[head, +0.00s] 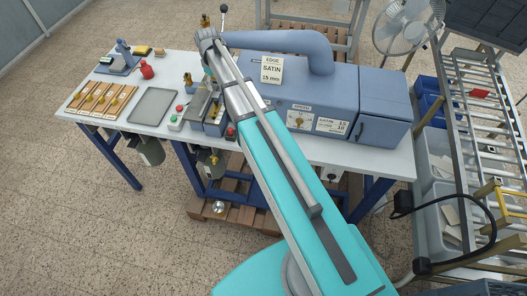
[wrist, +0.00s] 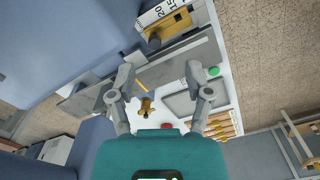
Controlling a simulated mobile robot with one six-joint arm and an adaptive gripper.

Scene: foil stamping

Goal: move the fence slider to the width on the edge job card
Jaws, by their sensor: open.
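The edge job card (head: 271,70) stands on the blue machine in the head view and reads EDGE, SATIN, 15 mm. In the wrist view a brass fence slider (wrist: 171,27) sits beside a white scale (wrist: 155,14) marked 20 and 15, near the top. Its exact setting cannot be read. My gripper (wrist: 160,78) is open and empty, its two fingers spread apart below the slider in the wrist picture and not seen touching it. In the head view my arm hides most of the gripper and the fence area.
A blue machine (head: 333,98) with a dial and a SATIN chart fills the right half of the white bench (head: 218,142). A small brass part (wrist: 147,105) shows below the fence.

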